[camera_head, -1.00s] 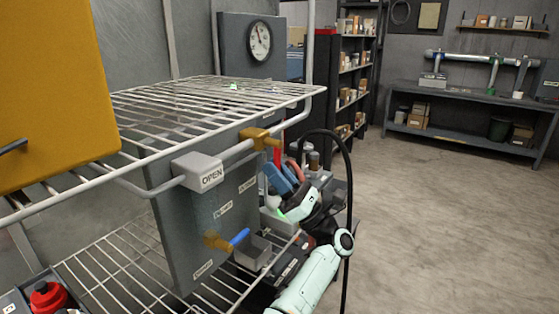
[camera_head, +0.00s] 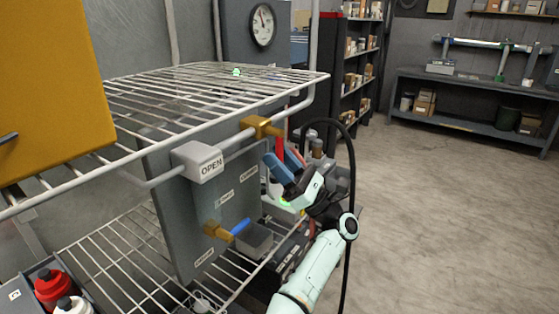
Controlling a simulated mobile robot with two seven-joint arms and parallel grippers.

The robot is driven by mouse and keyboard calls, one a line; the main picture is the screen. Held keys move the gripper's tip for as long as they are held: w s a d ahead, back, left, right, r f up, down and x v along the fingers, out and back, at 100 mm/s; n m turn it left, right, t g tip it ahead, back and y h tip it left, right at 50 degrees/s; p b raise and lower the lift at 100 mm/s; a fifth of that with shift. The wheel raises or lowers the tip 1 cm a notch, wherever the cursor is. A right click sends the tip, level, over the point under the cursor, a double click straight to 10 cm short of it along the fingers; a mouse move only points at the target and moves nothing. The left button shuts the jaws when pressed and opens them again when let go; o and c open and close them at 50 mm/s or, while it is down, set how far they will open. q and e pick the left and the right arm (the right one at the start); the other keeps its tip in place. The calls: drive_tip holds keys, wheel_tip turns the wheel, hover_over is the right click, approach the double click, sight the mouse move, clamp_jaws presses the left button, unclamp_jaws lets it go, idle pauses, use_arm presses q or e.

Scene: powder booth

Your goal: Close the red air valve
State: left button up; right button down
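The red air valve handle (camera_head: 280,147) hangs down from a brass valve body (camera_head: 259,126) on the pipe beside the wire shelf. My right gripper is not in view.
The white wire shelf (camera_head: 195,80) lies above and left of the gripper. A second brass valve with a blue handle (camera_head: 241,227) is lower on the grey panel (camera_head: 180,225). Open floor (camera_head: 440,215) lies to the right.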

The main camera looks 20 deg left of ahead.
use_arm(q)
drive_tip(key=p+v, duration=0.7)
drive_tip(key=v, duration=0.6)
drive_tip(key=shift+d+f+p, duration=0.15)
drive_tip(key=shift+p, duration=0.2)
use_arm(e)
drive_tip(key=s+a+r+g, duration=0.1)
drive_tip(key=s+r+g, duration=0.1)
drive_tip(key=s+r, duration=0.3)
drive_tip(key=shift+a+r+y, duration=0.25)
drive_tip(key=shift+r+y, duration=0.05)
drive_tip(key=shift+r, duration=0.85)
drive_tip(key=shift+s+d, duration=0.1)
